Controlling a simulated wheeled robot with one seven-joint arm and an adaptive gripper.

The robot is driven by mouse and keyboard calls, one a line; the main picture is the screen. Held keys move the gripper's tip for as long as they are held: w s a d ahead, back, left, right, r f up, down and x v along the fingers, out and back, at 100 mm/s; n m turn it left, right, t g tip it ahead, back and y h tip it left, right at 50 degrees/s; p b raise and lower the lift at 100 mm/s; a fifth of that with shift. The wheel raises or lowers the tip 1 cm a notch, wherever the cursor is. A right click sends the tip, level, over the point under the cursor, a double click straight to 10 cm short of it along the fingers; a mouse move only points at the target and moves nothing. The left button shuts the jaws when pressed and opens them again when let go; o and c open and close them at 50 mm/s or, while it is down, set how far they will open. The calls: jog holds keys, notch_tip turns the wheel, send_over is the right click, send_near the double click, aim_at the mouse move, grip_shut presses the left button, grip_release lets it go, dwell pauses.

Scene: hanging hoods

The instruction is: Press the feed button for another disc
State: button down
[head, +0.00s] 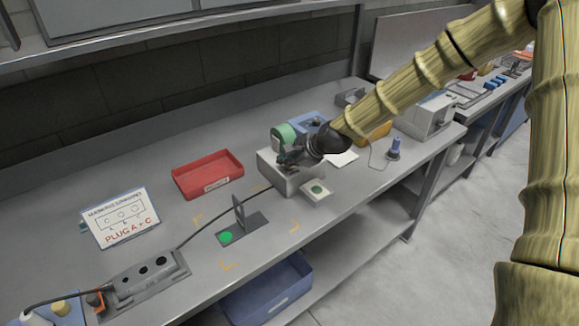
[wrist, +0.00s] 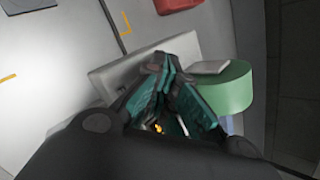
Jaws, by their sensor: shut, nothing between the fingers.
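A light grey box (head: 276,176), which looks like the dispenser, stands on the bench with a green roll (head: 284,136) behind it. It also shows in the wrist view (wrist: 120,72), with the green roll (wrist: 226,92) on the right. My gripper (head: 287,160) is shut and empty, over the top of the box; I cannot tell whether it touches. It fills the middle of the wrist view (wrist: 166,66). The feed button is not visible; my gripper hides part of the box top.
A red tray (head: 208,184) lies left of the box. A grey fixture (head: 254,228) with an upright plate and a green spot stands in front. A sign (head: 120,217) and a socket block (head: 147,276) are at left. A black cable (head: 207,226) crosses the bench.

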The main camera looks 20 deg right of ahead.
aim_at(287, 168)
jog(key=shift+r+p, duration=0.4)
jog(key=shift+r, duration=0.25)
jog(key=shift+r, duration=0.1)
jog(key=shift+r+p, duration=1.85)
jog(key=shift+r, duration=0.6)
jog(key=shift+f, duration=0.15)
